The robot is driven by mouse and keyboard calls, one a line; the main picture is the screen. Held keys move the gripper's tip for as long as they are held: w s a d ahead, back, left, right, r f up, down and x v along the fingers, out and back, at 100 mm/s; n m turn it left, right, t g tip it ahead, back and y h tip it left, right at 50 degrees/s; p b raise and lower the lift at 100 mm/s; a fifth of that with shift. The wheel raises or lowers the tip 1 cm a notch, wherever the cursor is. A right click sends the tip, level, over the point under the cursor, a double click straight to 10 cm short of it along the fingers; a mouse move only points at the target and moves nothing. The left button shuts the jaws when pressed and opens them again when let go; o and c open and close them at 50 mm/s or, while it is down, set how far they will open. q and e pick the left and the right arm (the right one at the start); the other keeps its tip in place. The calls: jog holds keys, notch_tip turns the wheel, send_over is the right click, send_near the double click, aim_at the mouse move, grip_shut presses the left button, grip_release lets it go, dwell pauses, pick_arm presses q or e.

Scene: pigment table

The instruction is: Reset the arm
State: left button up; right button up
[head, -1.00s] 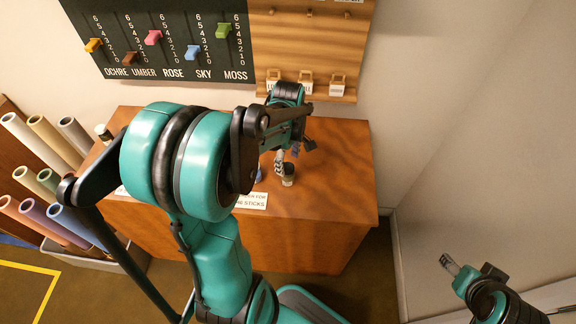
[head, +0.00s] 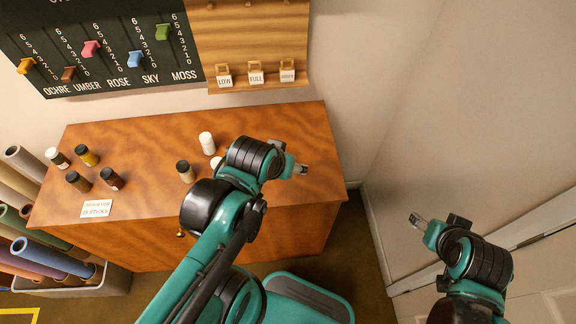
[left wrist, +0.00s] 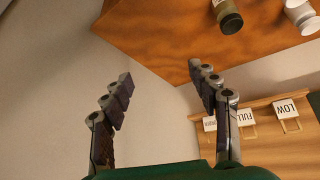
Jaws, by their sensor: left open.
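My left gripper (head: 300,168) is above the right part of the wooden table (head: 285,120) in the head view. In the left wrist view its two fingers (left wrist: 160,88) are spread apart with nothing between them. My right gripper (head: 418,220) is at the lower right, off the table beside the wall; it is too small to tell whether its fingers are apart.
Several dark-capped jars (head: 79,181) stand at the table's left. A dark-capped jar (head: 185,171) and a white bottle (head: 207,143) stand near my left arm. A label card (head: 97,209) lies at the front. Tags marked LOW (head: 224,80) and FULL hang behind. Paper rolls (head: 38,257) stand left.

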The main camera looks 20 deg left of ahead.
pick_arm(q)
jog(key=shift+s+d+m+t, duration=0.3)
jog(key=shift+d+m, duration=0.2)
jog(key=shift+m, duration=0.3)
notch_tip(320, 180, down, 3)
jog(key=shift+r+b, duration=0.2)
jog(key=shift+b, duration=1.05)
